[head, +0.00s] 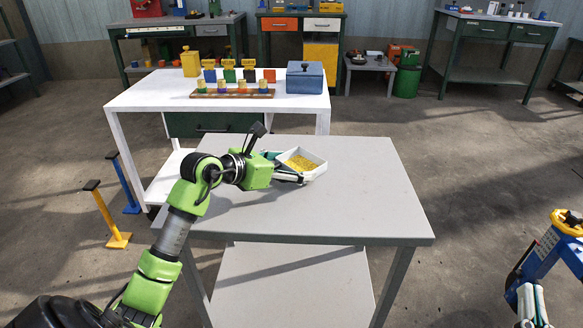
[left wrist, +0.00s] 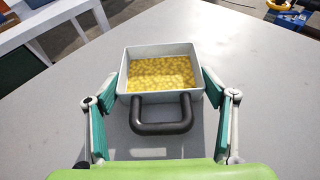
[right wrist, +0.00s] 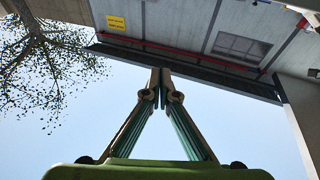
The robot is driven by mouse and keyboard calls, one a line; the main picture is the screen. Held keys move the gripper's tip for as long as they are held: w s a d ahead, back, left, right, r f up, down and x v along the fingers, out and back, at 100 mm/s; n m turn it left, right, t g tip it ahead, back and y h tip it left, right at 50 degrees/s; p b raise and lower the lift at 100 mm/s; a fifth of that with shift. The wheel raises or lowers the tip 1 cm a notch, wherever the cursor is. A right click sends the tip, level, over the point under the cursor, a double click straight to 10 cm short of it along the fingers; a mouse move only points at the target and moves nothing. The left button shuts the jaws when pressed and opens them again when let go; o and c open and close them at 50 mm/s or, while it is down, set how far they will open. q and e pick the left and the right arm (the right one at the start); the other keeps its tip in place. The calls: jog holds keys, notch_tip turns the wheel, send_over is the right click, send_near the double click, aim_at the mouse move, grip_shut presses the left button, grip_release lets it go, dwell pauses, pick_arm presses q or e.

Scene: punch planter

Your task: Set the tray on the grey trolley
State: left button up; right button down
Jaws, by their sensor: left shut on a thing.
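The tray (head: 303,163) is a small pale square pan with yellow contents and a dark handle. My left gripper (head: 289,170) is shut on the tray. In the left wrist view the tray (left wrist: 160,98) sits between the two fingers, one against each side, with its handle towards my wrist. My right gripper (right wrist: 160,75) is shut and empty, its fingertips together. It also shows at the lower right of the head view (head: 532,300).
A white table (head: 150,97) stands behind the trolley. It holds a wooden rack (head: 232,93) of small blocks and a blue box (head: 304,78). Yellow and blue stands are on the floor at left. A blue-and-yellow object (head: 553,245) is at right. Most of the trolley top is clear.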

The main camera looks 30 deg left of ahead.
pick_arm(q)
jog(key=shift+f, duration=0.1)
pick_arm(e)
jog(key=shift+r, duration=0.25)
pick_arm(q)
jog(key=o, duration=1.3)
jog(key=shift+c, duration=0.2)
pick_arm(e)
jog(key=shift+s, duration=0.1)
pick_arm(q)
jog(key=p+v, duration=0.2)
jog(key=v, duration=1)
jog(key=shift+s, duration=0.1)
pick_arm(e)
notch_tip(320, 180, down, 10)
jog(key=d+g+h, duration=0.1)
jog(key=g, duration=0.4)
jog(key=shift+d, duration=0.15)
